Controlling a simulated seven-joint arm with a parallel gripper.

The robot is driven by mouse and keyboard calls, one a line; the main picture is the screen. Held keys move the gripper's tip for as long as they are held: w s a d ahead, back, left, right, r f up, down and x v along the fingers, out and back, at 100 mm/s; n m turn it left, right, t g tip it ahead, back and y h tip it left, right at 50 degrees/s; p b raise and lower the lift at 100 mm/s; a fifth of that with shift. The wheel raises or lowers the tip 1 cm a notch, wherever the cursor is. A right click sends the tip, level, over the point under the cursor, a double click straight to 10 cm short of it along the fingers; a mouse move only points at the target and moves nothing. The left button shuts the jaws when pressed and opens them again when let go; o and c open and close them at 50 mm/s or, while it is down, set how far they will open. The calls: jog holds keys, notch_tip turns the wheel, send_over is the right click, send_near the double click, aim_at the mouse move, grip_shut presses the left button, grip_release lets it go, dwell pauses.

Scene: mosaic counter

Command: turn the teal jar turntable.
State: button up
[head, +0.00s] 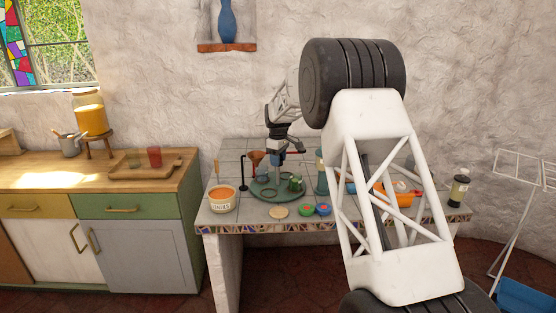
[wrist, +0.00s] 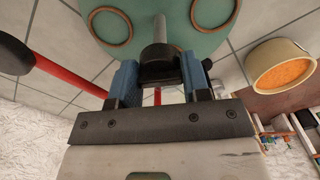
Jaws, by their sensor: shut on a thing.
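The teal jar turntable (head: 262,197) is a round disc on the tiled counter, left of my large white arm link in the head view. In the wrist view its teal surface (wrist: 185,45) fills the top, with two copper-coloured rings on it. My gripper (wrist: 160,78) is shut on a dark knob (wrist: 157,60) with a grey rod at the turntable's near edge in the wrist view. In the head view my gripper (head: 277,152) is small and above the disc, and its fingertips are hard to make out. A green jar (head: 296,184) stands on the disc's right side.
A labelled bowl with orange contents (head: 221,201) stands left of the turntable. A beige disc (head: 278,212) and small green and blue bowls (head: 315,210) lie in front. A teal cylinder (head: 321,180) stands close to its right. A red rod (wrist: 72,72) shows at left in the wrist view.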

jog(key=shift+n, duration=3.1)
jog(key=shift+r, duration=0.1)
jog(key=o, duration=1)
jog(key=shift+r, duration=3.85)
